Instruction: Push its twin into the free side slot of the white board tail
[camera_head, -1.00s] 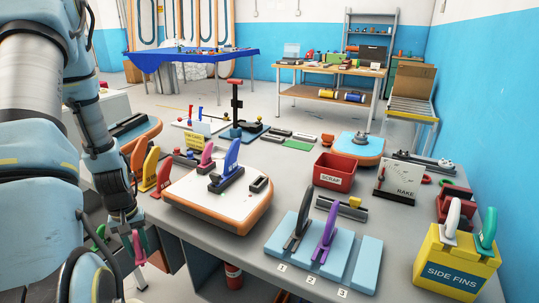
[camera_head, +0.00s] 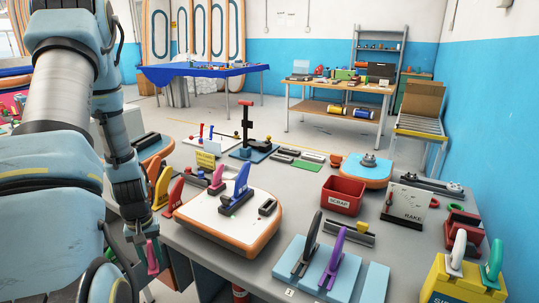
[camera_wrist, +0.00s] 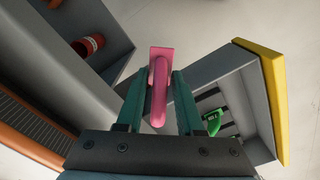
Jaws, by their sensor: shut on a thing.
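The white board tail (camera_head: 225,228) with an orange rim lies on the grey bench. A blue fin (camera_head: 241,181) stands in its middle base, and a pink fin (camera_head: 217,178) stands at its left side. A dark, empty side slot (camera_head: 267,207) shows at its right. My gripper (camera_wrist: 157,92) is shut on another pink fin (camera_wrist: 159,75), held between its teal fingers. In the head view this held pink fin (camera_head: 152,258) hangs at the bench's left front side, left of the board and apart from it.
A grey drawer with a yellow edge (camera_wrist: 265,95) holds a green fin (camera_wrist: 212,122), below and right of my gripper. A red can (camera_wrist: 88,46) sits in the bench shelf. Orange and yellow fins (camera_head: 162,187) stand left of the board. A blue fin rack (camera_head: 372,283) lies to its right.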

